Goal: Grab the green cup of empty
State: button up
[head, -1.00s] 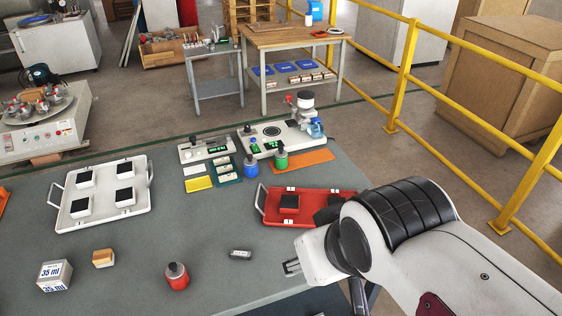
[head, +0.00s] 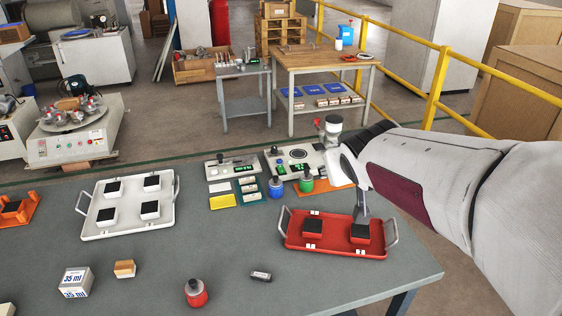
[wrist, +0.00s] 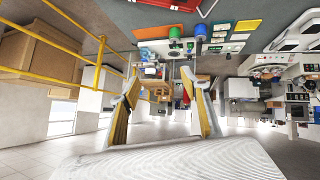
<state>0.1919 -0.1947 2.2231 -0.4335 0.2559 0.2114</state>
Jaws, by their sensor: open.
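The green cup (head: 305,182) looks like a small green bottle with a dark top. It stands upright on the far side of the table, right of a similar blue one (head: 275,187). It also shows, upside down, near the top of the wrist view (wrist: 175,33). My gripper (wrist: 160,76) is open, with nothing between its fingers. In the head view the arm's end is above the far right of the table, right of the green cup and apart from it. One grey finger shows over the red tray; the rest is partly hidden.
A red tray (head: 295,240) with dark-topped blocks lies below my gripper. A scale (head: 283,160) stands behind the cups and an orange sheet (head: 338,184) lies to the right. A white tray (head: 130,222) is at left. A yellow railing (head: 436,85) runs behind my arm.

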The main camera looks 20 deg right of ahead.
jog(key=w+d+f+n+t+y, duration=0.1)
jog(key=w+d+f+t, duration=0.15)
jog(key=w, duration=0.65)
jog(key=w+d+f+n+t+y, duration=0.1)
jog(key=w+d+f, duration=0.3)
jog(key=w, duration=0.4)
jog(key=w+f+n+y, duration=0.2)
jog(key=w+f+y, duration=0.1)
jog(key=w+f, duration=0.25)
jog(key=y, duration=0.3)
send_near(308, 176)
jog(key=w, duration=0.2)
jog(key=shift+w+a+r+n, duration=0.15)
jog(key=shift+w+r+n, duration=0.05)
jog(key=shift+w+n, duration=0.2)
jog(key=shift+s+a+f+y, duration=0.15)
jog(key=shift+f+y, duration=0.15)
jog(key=shift+f, duration=0.35)
jog(key=shift+x, duration=1.35)
